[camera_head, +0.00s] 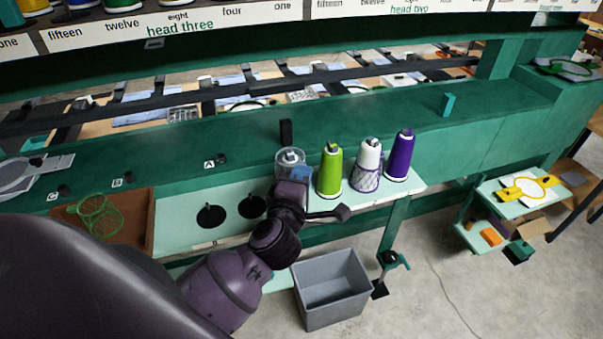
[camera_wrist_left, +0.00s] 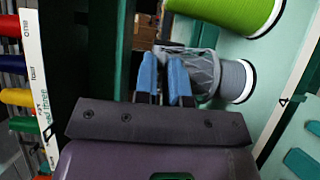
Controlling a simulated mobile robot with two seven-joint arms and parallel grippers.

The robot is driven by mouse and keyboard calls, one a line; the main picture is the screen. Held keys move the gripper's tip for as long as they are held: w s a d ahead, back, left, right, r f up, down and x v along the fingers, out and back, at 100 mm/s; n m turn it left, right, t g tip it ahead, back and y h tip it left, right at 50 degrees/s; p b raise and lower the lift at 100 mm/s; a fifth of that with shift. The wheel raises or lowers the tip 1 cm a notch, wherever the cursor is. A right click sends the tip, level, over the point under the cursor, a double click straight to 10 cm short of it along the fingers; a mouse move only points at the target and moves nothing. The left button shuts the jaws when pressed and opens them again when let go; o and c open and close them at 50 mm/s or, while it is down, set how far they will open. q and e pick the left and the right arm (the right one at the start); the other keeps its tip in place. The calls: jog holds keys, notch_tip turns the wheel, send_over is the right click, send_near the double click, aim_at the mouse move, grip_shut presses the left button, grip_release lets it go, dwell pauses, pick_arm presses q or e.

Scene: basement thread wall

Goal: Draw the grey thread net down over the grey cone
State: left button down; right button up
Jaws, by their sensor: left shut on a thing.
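The grey cone (camera_wrist_left: 234,80) shows in the left wrist view, lying sideways in that picture, with a bare lower part and a pale, dark-edged base. The grey thread net (camera_wrist_left: 204,70) is around its narrower part, bunched and slanting towards my fingers. My left gripper (camera_wrist_left: 164,78) has its blue fingers close together at the net's edge, beside the cone's narrow end, shut on the net. In the head view the cone (camera_head: 290,157) stands at the left end of the cone row, partly hidden by my left gripper (camera_head: 293,174). My right gripper is not in view.
A green cone (camera_head: 330,171), a white cone (camera_head: 367,160) with a purple net and a purple cone (camera_head: 400,156) stand to the right on the pale shelf. A green net (camera_head: 102,217) lies in a brown tray (camera_head: 141,209). A grey bin (camera_head: 331,290) stands below.

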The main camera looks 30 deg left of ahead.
pick_arm(q)
notch_tip(320, 180, down, 4)
jog(key=shift+b, duration=0.85)
jog(key=shift+f, duration=0.3)
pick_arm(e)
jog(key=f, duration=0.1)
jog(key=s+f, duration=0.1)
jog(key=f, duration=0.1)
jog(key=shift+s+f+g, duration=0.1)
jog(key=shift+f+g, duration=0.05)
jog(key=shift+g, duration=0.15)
pick_arm(q)
jog(key=shift+p, duration=0.3)
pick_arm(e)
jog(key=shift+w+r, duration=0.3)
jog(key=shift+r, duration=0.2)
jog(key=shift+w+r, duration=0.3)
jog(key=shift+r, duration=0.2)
